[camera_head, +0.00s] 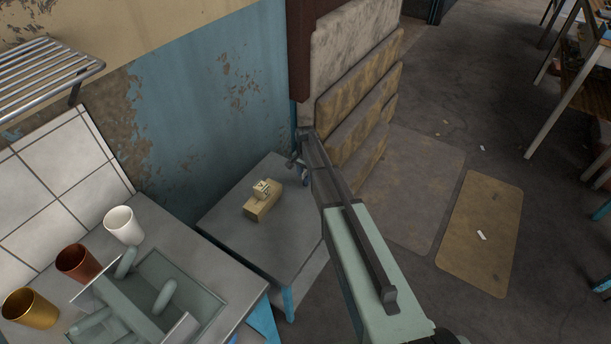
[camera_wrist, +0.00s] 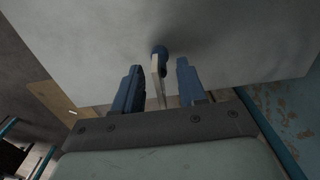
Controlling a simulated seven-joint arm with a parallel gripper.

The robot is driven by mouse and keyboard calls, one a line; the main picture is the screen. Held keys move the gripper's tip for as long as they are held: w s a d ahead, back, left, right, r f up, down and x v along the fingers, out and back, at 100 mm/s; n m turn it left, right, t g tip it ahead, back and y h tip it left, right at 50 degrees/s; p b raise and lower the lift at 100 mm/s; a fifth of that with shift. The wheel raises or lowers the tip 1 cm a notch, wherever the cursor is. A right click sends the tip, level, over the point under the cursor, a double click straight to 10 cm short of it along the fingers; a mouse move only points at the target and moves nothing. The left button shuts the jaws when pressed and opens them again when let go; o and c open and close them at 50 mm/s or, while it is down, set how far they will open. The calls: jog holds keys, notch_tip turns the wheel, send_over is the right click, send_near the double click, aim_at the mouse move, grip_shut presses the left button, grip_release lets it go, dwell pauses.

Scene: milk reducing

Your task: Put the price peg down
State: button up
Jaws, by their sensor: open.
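In the wrist view, a slim pale piece with a dark rounded end (camera_wrist: 159,53), likely the price peg, sits between the two fingers of my gripper (camera_wrist: 160,68). The fingers are apart, with a visible gap on the right side of the piece; contact on the left finger is hard to tell. In the head view, my gripper (camera_head: 299,169) is at the right back part of the small grey table (camera_head: 265,245), and the peg cannot be made out there. Whether the peg rests on the table top is unclear.
A tan block with a marked pale piece on it (camera_head: 263,204) stands on the small table, left of my gripper. A counter at left holds white (camera_head: 123,225), red-brown (camera_head: 77,263) and gold (camera_head: 30,308) cups. Stacked padded panels (camera_head: 360,90) stand behind my gripper.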

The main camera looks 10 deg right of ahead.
notch_tip(320, 180, up, 11)
jog(key=shift+r, duration=0.1)
dwell(0.3)
dwell(0.4)
jog(key=s+a+f+n, duration=0.15)
jog(key=s+n, duration=0.25)
jog(key=s, duration=1)
jog(key=s+f+n, duration=0.3)
jog(key=s+n, duration=0.2)
jog(key=s, duration=1)
jog(key=s+f+g, duration=0.3)
jog(key=s+f, duration=0.7)
jog(key=s, duration=0.4)
jog(key=s+f+g, duration=0.3)
jog(key=s+f, duration=0.7)
jog(key=s, duration=0.5)
jog(key=shift+g, duration=0.3)
jog(key=shift+s+f, duration=0.1)
